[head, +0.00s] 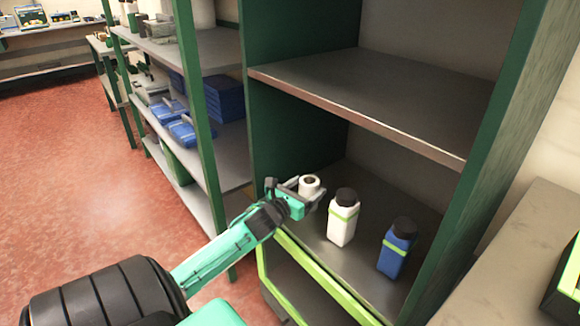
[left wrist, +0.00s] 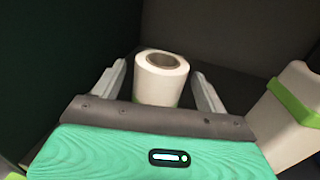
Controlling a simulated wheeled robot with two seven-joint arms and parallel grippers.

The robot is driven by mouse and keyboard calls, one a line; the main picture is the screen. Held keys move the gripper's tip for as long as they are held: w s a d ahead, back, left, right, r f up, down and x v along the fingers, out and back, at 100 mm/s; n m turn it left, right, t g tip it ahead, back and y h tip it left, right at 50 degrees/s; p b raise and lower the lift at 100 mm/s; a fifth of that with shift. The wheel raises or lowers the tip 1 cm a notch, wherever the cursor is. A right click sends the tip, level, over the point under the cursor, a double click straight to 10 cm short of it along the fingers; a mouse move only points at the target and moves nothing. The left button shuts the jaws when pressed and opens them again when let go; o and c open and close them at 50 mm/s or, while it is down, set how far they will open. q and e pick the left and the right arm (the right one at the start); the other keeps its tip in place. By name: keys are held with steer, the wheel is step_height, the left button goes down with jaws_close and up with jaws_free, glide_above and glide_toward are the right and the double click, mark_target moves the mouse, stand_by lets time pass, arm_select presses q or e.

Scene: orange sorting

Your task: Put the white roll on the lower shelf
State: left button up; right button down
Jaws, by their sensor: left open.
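The white roll (head: 309,185) stands upright on the lower shelf (head: 385,193) of the green cabinet, near its left side. It also shows in the left wrist view (left wrist: 160,78), with its open core facing up. My left gripper (head: 305,188) is at the roll. In the left wrist view its two fingers (left wrist: 160,85) are apart, one on each side of the roll, with a gap on both sides. The roll's base is hidden behind the gripper body. My right gripper is not in view.
A white bottle (head: 343,218) with a green band and black cap stands on the lower shelf just right of the gripper. A blue bottle (head: 397,248) stands farther right. The upper shelf (head: 400,95) is empty. The cabinet's left wall is close to the gripper.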

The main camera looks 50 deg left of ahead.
arm_select(q)
steer(key=shift+s+d, duration=0.1)
steer(key=shift+s, duration=0.7)
steer(key=s+d+p, duration=0.1)
steer(key=s, duration=0.8)
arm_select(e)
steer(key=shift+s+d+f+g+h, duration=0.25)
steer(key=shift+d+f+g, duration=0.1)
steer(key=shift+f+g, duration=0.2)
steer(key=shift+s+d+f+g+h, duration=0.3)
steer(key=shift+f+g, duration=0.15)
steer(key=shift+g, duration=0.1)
